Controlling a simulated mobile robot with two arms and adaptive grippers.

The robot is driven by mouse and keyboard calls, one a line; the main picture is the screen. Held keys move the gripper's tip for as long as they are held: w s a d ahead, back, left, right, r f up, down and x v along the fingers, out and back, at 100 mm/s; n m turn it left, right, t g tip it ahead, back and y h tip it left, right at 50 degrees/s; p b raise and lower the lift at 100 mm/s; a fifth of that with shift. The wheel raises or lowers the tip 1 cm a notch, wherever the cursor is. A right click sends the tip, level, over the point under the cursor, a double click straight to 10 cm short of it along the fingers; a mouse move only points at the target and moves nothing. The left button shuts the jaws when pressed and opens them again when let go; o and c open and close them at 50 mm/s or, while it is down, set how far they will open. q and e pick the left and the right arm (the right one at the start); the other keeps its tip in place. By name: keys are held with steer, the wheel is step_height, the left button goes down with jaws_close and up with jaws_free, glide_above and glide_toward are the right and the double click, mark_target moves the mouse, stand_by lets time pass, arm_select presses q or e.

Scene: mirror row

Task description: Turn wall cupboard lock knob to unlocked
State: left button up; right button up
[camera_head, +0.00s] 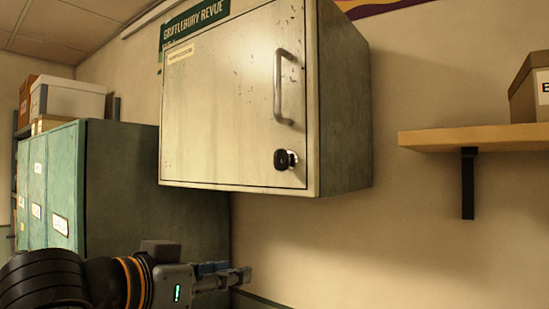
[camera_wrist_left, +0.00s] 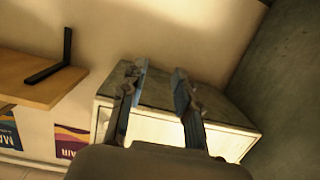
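The wall cupboard (camera_head: 235,95) hangs shut on the wall, a pale worn door with greenish sides. Its black lock knob (camera_head: 285,159) sits low at the door's right edge, below the grey bar handle (camera_head: 284,87). The knob's exact turn is too small to tell. My left gripper (camera_head: 244,276) is below the cupboard, left of and well below the knob, touching nothing. In the left wrist view its two fingers (camera_wrist_left: 158,74) stand apart with nothing between them. The cupboard (camera_wrist_left: 233,112) shows behind them there; I cannot make out the knob. My right gripper is not in view.
A wooden shelf (camera_head: 475,138) on a black bracket (camera_head: 468,183) with a cardboard box (camera_head: 530,88) is at right. Green lockers (camera_head: 100,185) stand at left, topped by boxes (camera_head: 68,98). The wall between cupboard and shelf is clear.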

arm_select(q)
steer(key=t+h, duration=0.2)
glide_toward(275, 158)
steer(key=v, duration=0.4)
steer(key=shift+m, duration=0.3)
steer(key=p+x, duration=0.4)
steer(key=x, duration=0.8)
steer(key=shift+w+d+r, duration=0.1)
steer(key=shift+r, duration=0.05)
steer(key=shift+p+x, duration=0.45)
steer(key=shift+x, duration=0.35)
steer(key=shift+c, duration=0.2)
jaws_close()
